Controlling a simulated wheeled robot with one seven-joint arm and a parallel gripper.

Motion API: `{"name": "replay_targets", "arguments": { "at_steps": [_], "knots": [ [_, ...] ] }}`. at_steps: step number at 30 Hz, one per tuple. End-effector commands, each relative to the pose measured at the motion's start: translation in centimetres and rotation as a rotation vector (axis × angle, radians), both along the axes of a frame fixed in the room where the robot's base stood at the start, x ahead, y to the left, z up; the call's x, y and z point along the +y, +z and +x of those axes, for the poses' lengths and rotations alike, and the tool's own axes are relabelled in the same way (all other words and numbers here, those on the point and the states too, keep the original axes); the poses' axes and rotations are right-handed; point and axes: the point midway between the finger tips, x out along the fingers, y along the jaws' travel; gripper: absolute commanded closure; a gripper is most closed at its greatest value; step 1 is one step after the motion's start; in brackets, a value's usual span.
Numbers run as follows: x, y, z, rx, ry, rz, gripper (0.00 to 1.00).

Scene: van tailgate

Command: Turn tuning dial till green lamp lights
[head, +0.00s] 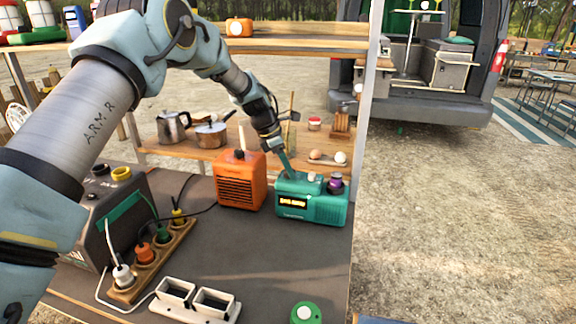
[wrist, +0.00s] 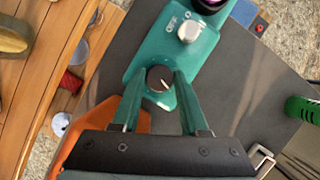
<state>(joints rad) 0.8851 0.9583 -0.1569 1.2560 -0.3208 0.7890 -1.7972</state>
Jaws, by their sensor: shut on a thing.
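A teal radio (head: 312,208) with a lit orange display (head: 293,202) stands on the grey table. My gripper (head: 285,172) reaches down to the left end of its top. In the wrist view, my gripper (wrist: 160,82) has its two teal fingers closed around a dark round dial (wrist: 160,77) with a pale pointer mark. The radio's top (wrist: 143,60) also shows there, with a silver knob (wrist: 189,31) beyond the dial and a purple-topped dark knob (head: 335,183) at the far end. I cannot make out a lit green lamp on the radio.
An orange heater-like box (head: 240,185) stands close to the radio's left. A power strip (head: 150,262) with plugs and cables lies further left. A green-and-white round object (head: 305,313) lies at the front edge. A wooden shelf (head: 200,153) with pots is behind.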

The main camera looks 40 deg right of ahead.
Motion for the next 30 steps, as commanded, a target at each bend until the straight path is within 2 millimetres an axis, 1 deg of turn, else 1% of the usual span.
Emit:
{"name": "replay_targets", "arguments": {
  "at_steps": [8, 9, 16, 17, 25, 28, 30],
  "knots": [
    [0.0, 0.0, 0.0, -0.001, -0.006, -0.002, 1.0],
    [0.0, 0.0, 0.0, -0.001, -0.006, -0.002, 0.54],
    [0.0, 0.0, 0.0, 0.0, -0.005, -0.001, 0.28],
    [0.0, 0.0, 0.0, 0.0, -0.005, -0.001, 0.26],
    [0.0, 0.1, 0.1, 0.0, -0.005, -0.001, 0.26],
    [0.3, 0.8, 0.3, -0.002, -0.004, -0.002, 0.26],
    [0.6, 1.8, 0.5, -0.003, -0.004, -0.004, 0.26]
  ]
}}
